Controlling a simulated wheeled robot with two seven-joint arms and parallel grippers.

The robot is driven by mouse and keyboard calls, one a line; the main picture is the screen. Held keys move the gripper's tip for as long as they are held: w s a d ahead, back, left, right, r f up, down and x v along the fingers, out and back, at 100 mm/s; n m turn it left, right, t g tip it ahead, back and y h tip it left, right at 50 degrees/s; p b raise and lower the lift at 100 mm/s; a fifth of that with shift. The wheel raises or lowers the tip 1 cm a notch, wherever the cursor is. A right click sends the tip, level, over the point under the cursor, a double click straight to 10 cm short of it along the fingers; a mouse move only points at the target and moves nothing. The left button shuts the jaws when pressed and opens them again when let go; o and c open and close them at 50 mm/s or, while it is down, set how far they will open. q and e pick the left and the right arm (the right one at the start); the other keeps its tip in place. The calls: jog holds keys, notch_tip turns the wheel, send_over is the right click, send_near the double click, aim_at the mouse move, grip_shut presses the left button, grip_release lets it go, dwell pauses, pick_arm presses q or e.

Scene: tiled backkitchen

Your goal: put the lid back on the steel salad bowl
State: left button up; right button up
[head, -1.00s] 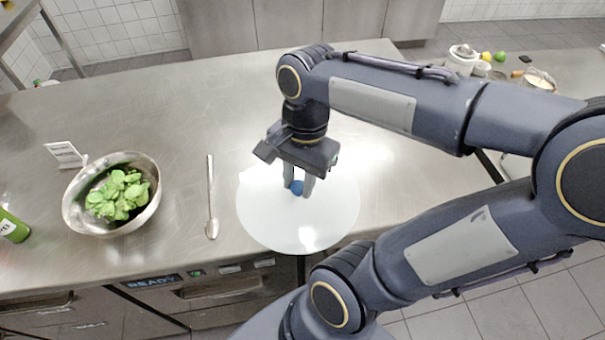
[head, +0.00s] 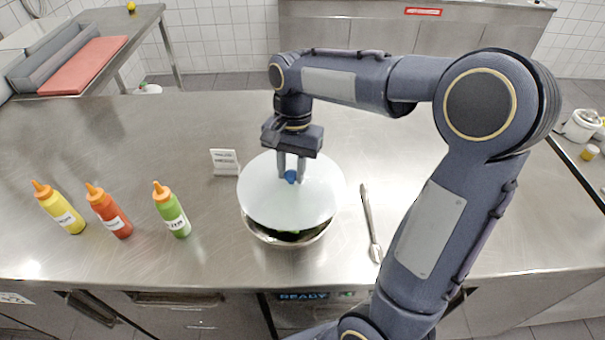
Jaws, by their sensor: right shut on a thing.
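The steel salad bowl (head: 290,241) stands on the steel counter, with a little green salad showing at its front. The round whitish lid (head: 270,208) is above the bowl and covers most of its opening from this view. The lid looks offset toward the back, and the bowl's front rim shows below it. I cannot tell whether lid and rim touch. My right gripper (head: 291,178) points down and is shut on the lid's blue knob (head: 291,177). My left gripper is not in view.
A spoon (head: 371,225) lies right of the bowl. Yellow (head: 60,208), red (head: 109,212) and green (head: 172,210) bottles stand on the left. The counter (head: 150,130) is clear at the back left.

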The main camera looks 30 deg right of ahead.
aim_at(288, 182)
jog(key=shift+w+a+f, duration=0.1)
jog(key=shift+w+a, duration=0.2)
jog(key=shift+w, duration=0.15)
jog(key=shift+s+d+f+b, duration=0.1)
jog(key=shift+f+b, duration=0.65)
jog(key=shift+b, duration=0.1)
notch_tip(288, 182, down, 2)
jog(key=shift+f+b, duration=0.25)
jog(key=shift+b, duration=0.95)
jog(key=shift+f+b, duration=0.7)
jog(key=shift+f, duration=0.4)
jog(key=shift+p, duration=0.4)
jog(key=shift+f, duration=0.15)
